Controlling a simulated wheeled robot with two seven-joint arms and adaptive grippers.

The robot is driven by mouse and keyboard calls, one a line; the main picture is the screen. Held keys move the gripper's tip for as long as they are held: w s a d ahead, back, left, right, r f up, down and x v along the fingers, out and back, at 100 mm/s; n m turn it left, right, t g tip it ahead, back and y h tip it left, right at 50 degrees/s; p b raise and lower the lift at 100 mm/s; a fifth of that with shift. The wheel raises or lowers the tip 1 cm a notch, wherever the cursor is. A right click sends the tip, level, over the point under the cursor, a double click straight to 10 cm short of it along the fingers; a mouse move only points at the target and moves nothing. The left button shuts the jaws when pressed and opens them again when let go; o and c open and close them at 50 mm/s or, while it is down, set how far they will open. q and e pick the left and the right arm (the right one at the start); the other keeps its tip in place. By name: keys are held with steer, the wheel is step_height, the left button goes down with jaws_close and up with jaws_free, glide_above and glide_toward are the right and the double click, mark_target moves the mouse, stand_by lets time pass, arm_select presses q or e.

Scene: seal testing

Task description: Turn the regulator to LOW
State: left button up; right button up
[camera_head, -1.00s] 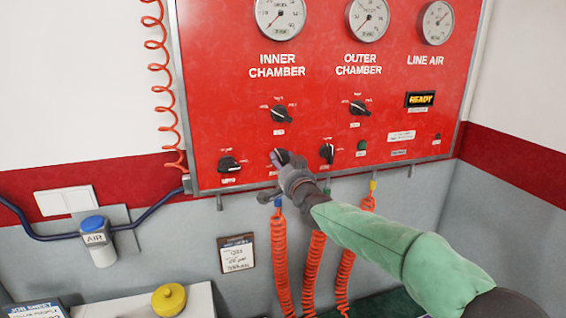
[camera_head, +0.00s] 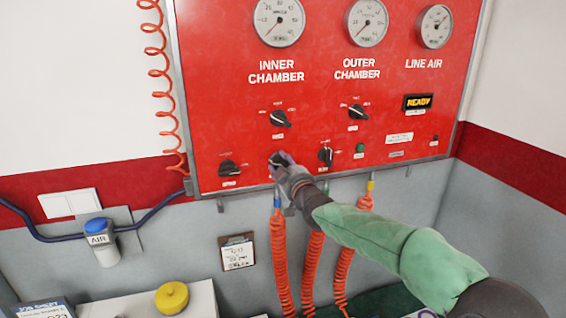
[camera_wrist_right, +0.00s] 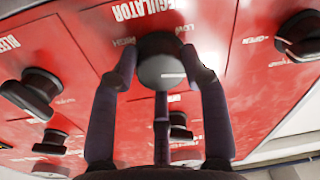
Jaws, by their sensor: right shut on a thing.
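The regulator is a round dark knob (camera_wrist_right: 163,62) on the red panel, under the white REGULATOR lettering in the right wrist view. HIGH is printed to the left of the knob and LOW to its right. A short white mark shows on the knob's face, right of its middle. My right gripper (camera_head: 281,161) is at the lower row of the panel in the head view and covers most of the knob there. In the right wrist view its fingers (camera_wrist_right: 164,75) close around the knob from both sides and below. My left gripper is not in view.
Other black knobs sit close by, at the left (camera_head: 229,168), right (camera_head: 325,155) and above (camera_head: 280,118). Orange coiled hoses (camera_head: 281,255) hang just under my right gripper.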

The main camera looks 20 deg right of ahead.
steer(key=n+p, duration=0.1)
steer(key=n, duration=0.1)
steer(key=n+p, duration=0.2)
steer(key=n, duration=0.1)
steer(key=shift+r+n, duration=0.3)
steer(key=shift+r, duration=0.1)
steer(key=n+p, duration=0.2)
steer(key=n, duration=0.1)
steer(key=shift+f+n+g+p, duration=0.1)
steer(key=shift+n+g+p, duration=0.2)
steer(key=shift+n+p, duration=0.75)
steer(key=shift+n, duration=0.45)
steer(key=shift+f, duration=0.1)
steer(key=o, duration=1)
steer(key=shift+o, duration=0.7)
steer(key=shift+a, duration=0.2)
steer(key=shift+f, duration=0.1)
steer(key=shift+d, duration=0.1)
